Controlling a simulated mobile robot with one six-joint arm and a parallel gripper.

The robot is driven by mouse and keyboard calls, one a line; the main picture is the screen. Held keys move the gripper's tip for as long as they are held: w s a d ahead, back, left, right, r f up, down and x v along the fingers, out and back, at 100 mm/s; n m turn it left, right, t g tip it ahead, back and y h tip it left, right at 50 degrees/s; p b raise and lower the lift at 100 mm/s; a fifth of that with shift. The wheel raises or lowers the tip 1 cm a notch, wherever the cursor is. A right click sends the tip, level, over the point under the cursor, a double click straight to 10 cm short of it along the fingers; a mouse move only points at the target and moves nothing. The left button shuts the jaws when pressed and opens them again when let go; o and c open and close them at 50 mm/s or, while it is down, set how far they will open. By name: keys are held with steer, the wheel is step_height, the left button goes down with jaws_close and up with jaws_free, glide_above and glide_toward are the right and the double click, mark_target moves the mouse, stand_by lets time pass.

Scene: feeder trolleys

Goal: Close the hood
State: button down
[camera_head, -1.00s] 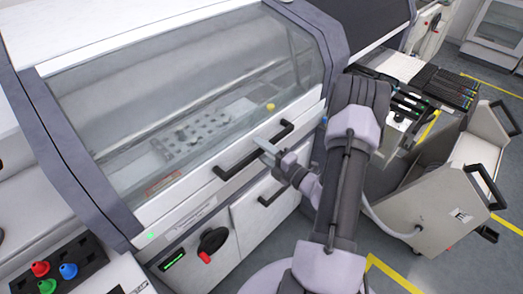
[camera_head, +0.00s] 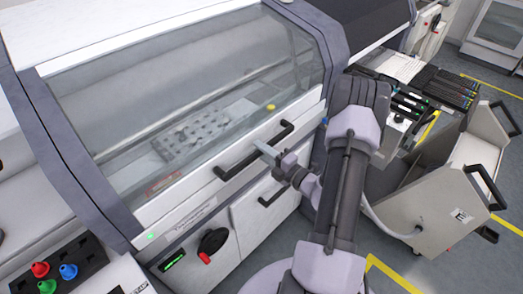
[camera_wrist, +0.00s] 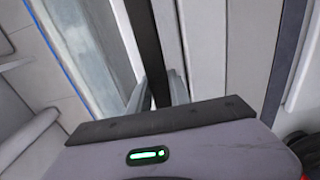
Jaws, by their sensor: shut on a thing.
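The hood (camera_head: 180,85) is a large transparent cover with grey side frames on a white machine. It is down, with its lower white edge lying along the machine's front panel; I see no clear gap there. Its black bar handle (camera_head: 238,163) runs along this lower edge. My gripper (camera_head: 263,147) is at the middle of the handle. In the wrist view, my gripper (camera_wrist: 158,92) has one finger on each side of the black handle bar (camera_wrist: 144,40) and is shut on it. The exact contact is partly hidden by the gripper body.
A second black handle (camera_head: 273,196) and a black-and-red rotary switch (camera_head: 213,242) are on the front below. A button box (camera_head: 95,262) stands at lower left. A feeder trolley (camera_head: 440,205) stands right of my arm. A green light (camera_head: 151,236) glows at the hood's lower corner.

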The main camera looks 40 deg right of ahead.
stand_by(0.7)
steer(key=s+r+p, duration=0.4)
steer(key=r+p, duration=0.3)
steer(key=p, duration=0.1)
steer(key=shift+d+r+g+p, duration=0.2)
steer(key=shift+r+g+p, duration=0.1)
steer(key=shift+g, duration=0.1)
steer(key=shift+f, duration=0.1)
steer(key=c, duration=1.2)
jaws_free()
steer(key=s+d+r+p, duration=0.1)
steer(key=s, duration=1.6)
steer(key=shift+s+d+r, duration=0.15)
steer(key=shift+r, duration=0.05)
